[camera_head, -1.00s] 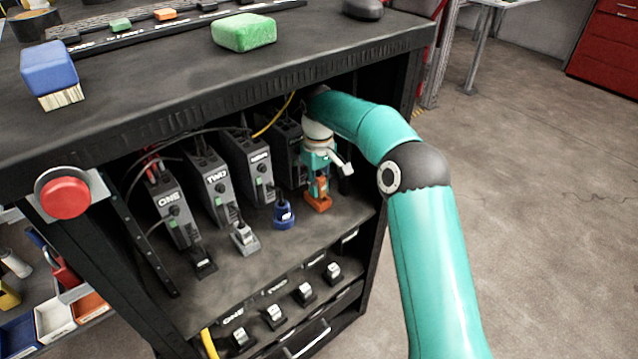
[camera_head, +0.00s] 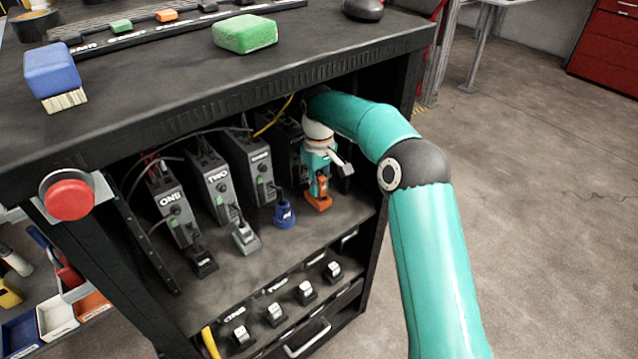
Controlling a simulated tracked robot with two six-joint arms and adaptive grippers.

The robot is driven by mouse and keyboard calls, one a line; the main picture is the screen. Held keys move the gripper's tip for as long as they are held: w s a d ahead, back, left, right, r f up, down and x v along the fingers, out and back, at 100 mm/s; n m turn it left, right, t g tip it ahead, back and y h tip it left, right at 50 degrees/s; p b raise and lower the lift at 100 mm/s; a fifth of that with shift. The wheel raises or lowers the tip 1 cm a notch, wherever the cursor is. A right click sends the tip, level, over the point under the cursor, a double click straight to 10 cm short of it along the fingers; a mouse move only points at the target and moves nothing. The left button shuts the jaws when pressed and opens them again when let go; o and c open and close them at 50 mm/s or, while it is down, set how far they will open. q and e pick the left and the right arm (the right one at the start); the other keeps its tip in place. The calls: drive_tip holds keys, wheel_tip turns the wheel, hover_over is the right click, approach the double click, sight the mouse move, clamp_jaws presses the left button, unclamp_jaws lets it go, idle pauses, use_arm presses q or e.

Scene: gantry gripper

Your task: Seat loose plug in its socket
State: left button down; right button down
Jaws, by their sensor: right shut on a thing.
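An orange plug (camera_head: 319,201) is low in the cabinet at the right, at the shelf's front. My right gripper (camera_head: 318,184) points down and is shut on the orange plug. A blue plug (camera_head: 285,215), a grey plug (camera_head: 246,239) and a black plug (camera_head: 203,264) stand in a row to its left. Upright modules stand behind them, labelled ONE (camera_head: 170,203) and TWO (camera_head: 212,187), with a third (camera_head: 253,167) beside. A fourth module (camera_head: 290,150) is partly hidden by my arm. I cannot tell whether the orange plug touches the shelf or a socket. My left gripper is not in view.
The cabinet top (camera_head: 160,75) overhangs the shelf. A red button (camera_head: 68,199) is at its left corner. A yellow cable (camera_head: 274,119) and black cables hang near the modules. Several switches (camera_head: 305,291) line the lower panel. A green block (camera_head: 245,34) and a blue-handled brush (camera_head: 54,75) lie on top.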

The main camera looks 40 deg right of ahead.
sight(319, 175)
drive_tip(key=shift+f, duration=0.8)
drive_tip(key=c, duration=1)
unclamp_jaws()
drive_tip(key=shift+r, duration=0.1)
wheel_tip(319, 175, up, 7)
drive_tip(key=shift+r, duration=0.15)
